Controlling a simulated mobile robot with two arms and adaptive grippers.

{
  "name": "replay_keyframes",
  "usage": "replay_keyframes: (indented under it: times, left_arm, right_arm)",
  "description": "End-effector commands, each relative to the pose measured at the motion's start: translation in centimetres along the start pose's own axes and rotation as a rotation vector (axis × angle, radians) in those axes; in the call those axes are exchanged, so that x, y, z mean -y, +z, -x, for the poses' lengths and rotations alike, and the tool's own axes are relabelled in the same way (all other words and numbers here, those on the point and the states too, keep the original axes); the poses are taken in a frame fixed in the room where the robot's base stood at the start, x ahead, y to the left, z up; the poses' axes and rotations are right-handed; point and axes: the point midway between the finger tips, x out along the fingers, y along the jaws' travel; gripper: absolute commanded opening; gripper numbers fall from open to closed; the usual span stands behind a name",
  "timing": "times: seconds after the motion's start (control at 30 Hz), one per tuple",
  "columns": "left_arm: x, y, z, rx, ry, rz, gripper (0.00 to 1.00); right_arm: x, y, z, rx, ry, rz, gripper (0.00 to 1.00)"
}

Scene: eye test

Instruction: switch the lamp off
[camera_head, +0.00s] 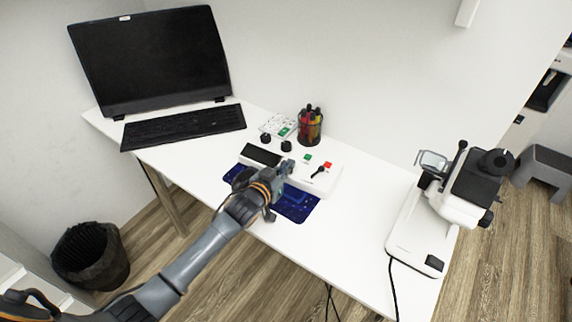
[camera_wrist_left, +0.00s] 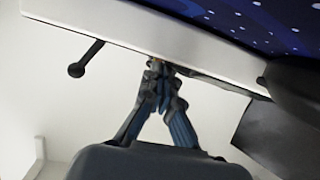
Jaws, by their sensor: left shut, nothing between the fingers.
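A white control box (camera_head: 325,181) lies on the desk, with a dark panel (camera_head: 261,155), a green patch (camera_head: 307,158), a red patch (camera_head: 327,165) and a black lever (camera_head: 319,172). The lever also shows in the left wrist view (camera_wrist_left: 85,60), with a round knob at its end. I cannot make out a lamp or tell whether one is lit. My left gripper (camera_head: 288,166) is shut and empty at the box, left of the lever. In the left wrist view its fingertips (camera_wrist_left: 161,66) are together close to the box's edge; contact cannot be told. My right gripper is not in view.
A dark blue mat (camera_head: 297,206) lies under my left gripper. A pen holder (camera_head: 309,128) and black knobs (camera_head: 286,146) stand behind the box. A monitor (camera_head: 150,60) and keyboard (camera_head: 185,127) are at left, a microscope-like device (camera_head: 466,190) at right. The desk between box and device is clear.

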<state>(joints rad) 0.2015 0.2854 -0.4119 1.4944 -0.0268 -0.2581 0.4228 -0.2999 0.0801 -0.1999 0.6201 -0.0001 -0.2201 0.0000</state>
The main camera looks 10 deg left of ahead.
Motion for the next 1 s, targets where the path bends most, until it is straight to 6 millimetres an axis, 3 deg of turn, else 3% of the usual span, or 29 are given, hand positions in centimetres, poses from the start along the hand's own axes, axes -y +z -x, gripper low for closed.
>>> replay_keyframes:
  times: [0.33, 0.6, 0.67, 1.0]
  left_arm:
    - [0.1, -0.6, 0.1, 0.006, 0.000, 0.009, 0.00]
    - [0.2, -4.9, 0.5, 0.001, -0.002, 0.006, 0.00]
    - [0.1, -3.8, 1.5, 0.005, -0.001, 0.006, 0.00]
    - [-0.2, -3.8, 7.8, 0.004, -0.001, 0.007, 0.00]
  right_arm:
    - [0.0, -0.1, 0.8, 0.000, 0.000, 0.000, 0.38]
    - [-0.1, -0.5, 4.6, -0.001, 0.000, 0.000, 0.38]
    - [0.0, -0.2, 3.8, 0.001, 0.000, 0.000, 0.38]
    - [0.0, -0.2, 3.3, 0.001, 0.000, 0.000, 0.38]
